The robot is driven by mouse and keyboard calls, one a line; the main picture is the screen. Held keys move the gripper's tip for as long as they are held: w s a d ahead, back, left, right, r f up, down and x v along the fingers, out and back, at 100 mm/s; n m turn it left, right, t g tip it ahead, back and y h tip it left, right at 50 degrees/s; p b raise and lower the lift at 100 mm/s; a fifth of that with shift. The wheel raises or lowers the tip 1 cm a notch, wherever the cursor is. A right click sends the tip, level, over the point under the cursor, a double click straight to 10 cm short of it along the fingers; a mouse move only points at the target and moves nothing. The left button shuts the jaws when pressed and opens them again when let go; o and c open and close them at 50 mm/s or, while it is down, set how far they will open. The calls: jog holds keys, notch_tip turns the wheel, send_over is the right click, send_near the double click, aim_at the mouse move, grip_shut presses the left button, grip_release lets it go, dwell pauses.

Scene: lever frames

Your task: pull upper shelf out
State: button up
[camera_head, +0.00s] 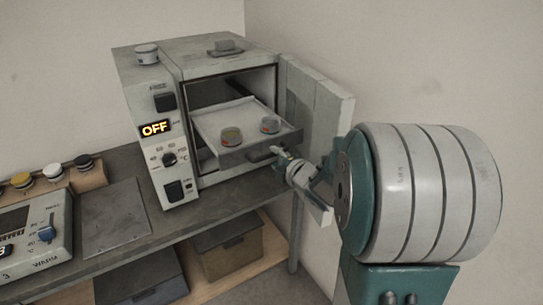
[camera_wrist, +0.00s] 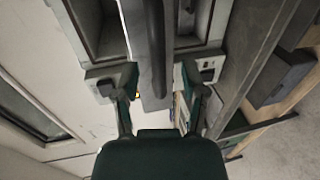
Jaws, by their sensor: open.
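The oven (camera_head: 150,90) stands on the bench with its chamber open. A dark handle (camera_head: 261,155) is on the shelf's front edge. My gripper (camera_head: 283,160) is at the right end of this handle. In the wrist view my gripper (camera_wrist: 157,84) is open, with a dark bar (camera_wrist: 156,45), probably the handle, between its fingers. Contact with the bar cannot be told.
The oven door (camera_head: 318,105) is swung open at the right, close beside my arm. The oven display reads OFF (camera_head: 155,129). Another device (camera_head: 35,245) and several capped jars (camera_head: 53,172) are on the left of the bench. Boxes (camera_head: 230,250) stand below the bench.

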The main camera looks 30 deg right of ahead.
jog(key=v, duration=0.9)
jog(key=shift+d, duration=0.25)
jog(key=shift+f, duration=0.1)
jog(key=s+a+r+m+g, duration=0.1)
jog(key=s+a+m+g, duration=0.9)
jog(key=s+a+m, duration=0.6)
jog(key=shift+a+m+h, duration=0.3)
jog(key=shift+a+m, duration=0.8)
jog(key=shift+m, duration=0.1)
